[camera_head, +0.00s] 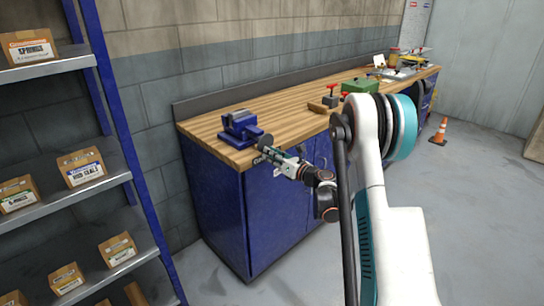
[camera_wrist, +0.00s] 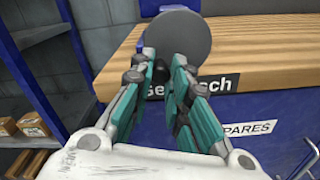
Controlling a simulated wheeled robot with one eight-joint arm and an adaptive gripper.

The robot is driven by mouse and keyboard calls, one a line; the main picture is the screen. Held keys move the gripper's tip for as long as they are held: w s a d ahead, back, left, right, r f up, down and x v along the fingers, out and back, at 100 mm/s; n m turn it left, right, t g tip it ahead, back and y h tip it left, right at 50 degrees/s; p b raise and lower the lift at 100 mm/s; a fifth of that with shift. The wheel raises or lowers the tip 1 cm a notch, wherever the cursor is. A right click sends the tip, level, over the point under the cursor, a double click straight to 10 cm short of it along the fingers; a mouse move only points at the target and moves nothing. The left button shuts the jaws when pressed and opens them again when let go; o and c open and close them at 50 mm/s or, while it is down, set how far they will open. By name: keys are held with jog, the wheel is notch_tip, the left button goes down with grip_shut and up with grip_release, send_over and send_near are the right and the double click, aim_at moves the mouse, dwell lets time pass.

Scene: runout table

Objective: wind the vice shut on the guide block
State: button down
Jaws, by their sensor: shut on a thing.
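The blue vice (camera_head: 238,124) stands on the near left end of the wooden bench, and part of its blue body shows at the top of the wrist view (camera_wrist: 160,5). Its round grey handwheel (camera_head: 265,141) faces the bench's front edge; it is a flat grey disc in the wrist view (camera_wrist: 185,38). I cannot make out the guide block; the vice jaws are too small to read.
A shelf rack (camera_head: 50,190) with cartons stands left.

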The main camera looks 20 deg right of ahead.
jog(key=shift+r, duration=0.1)
jog(key=m, duration=0.3)
jog(key=shift+a+r, duration=0.2)
jog(key=shift+r, duration=0.15)
jog(key=shift+m, duration=0.4)
jog(key=m, duration=0.1)
jog(key=r+m, duration=0.1)
jog(key=m, duration=0.1)
jog(key=shift+s+a, duration=0.1)
jog(key=shift+r+m, duration=0.2)
jog(key=shift+m, duration=0.65)
jog(key=shift+r+m, duration=0.2)
jog(key=shift+m, duration=0.65)
